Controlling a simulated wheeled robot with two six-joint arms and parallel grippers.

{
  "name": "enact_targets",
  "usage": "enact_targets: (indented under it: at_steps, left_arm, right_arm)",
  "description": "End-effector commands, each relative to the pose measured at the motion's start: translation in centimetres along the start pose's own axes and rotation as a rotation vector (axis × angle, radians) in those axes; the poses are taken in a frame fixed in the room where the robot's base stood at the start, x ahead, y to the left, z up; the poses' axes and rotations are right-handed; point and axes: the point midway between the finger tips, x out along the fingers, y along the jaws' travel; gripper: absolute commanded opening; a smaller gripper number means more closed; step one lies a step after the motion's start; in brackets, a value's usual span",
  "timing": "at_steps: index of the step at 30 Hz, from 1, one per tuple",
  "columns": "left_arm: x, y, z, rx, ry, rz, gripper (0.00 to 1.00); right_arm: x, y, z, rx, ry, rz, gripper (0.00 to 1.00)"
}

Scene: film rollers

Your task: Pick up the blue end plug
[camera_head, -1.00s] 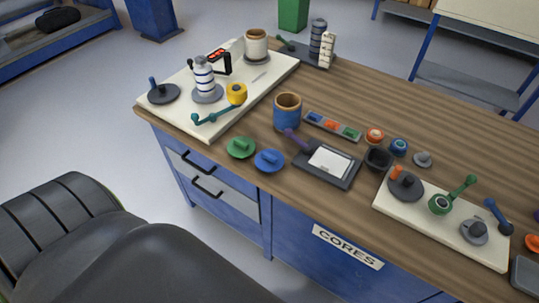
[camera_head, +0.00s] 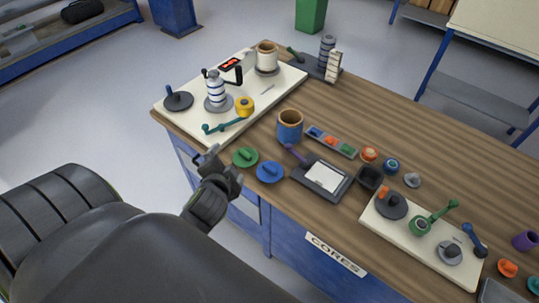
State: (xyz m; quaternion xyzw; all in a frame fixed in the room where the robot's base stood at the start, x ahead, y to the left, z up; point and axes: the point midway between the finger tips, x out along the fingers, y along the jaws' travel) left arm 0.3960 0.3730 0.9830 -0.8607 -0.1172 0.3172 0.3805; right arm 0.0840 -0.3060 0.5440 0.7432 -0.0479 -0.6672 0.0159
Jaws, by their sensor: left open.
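The blue end plug (camera_head: 270,172), a flat blue disc with a raised grip, lies on the near edge of the wooden bench (camera_head: 440,150). A similar green plug (camera_head: 245,157) lies just left of it. My left gripper (camera_head: 222,164) is open and empty, off the bench's front edge, to the left of both plugs and nearer the green one. It touches neither plug. My right gripper is out of view.
A dark tray with a white pad (camera_head: 322,178) lies right of the blue plug. A blue cup (camera_head: 290,127) stands behind. A white board (camera_head: 190,118) with a bottle and tools lies at the left; another white board (camera_head: 430,255) lies at the right.

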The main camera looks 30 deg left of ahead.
Motion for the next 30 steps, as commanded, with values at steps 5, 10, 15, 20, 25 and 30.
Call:
enact_targets:
  at_steps: [5,10,15,20,25,30]
  left_arm:
    - [-0.6,-7.5,-10.2,0.396,0.316,-0.367,0.92]
    - [-2.4,-9.4,-18.2,0.8,0.548,-0.665,0.92]
    - [-4.1,-7.4,-24.3,1.229,0.749,-0.917,0.92]
    - [-4.4,-3.2,-27.7,1.652,0.929,-1.104,0.92]
    - [-2.9,1.8,-28.4,2.111,1.128,-1.228,0.92]
    - [0.3,5.6,-26.4,-2.541,-1.346,1.225,0.92]
  right_arm:
    - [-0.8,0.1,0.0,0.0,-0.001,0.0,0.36]
    - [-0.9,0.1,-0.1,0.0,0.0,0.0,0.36]
    - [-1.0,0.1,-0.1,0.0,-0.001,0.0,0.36]
    - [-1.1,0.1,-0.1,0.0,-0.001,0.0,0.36]
    - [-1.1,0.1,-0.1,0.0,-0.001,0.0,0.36]
    - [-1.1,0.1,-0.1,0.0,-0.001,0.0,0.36]
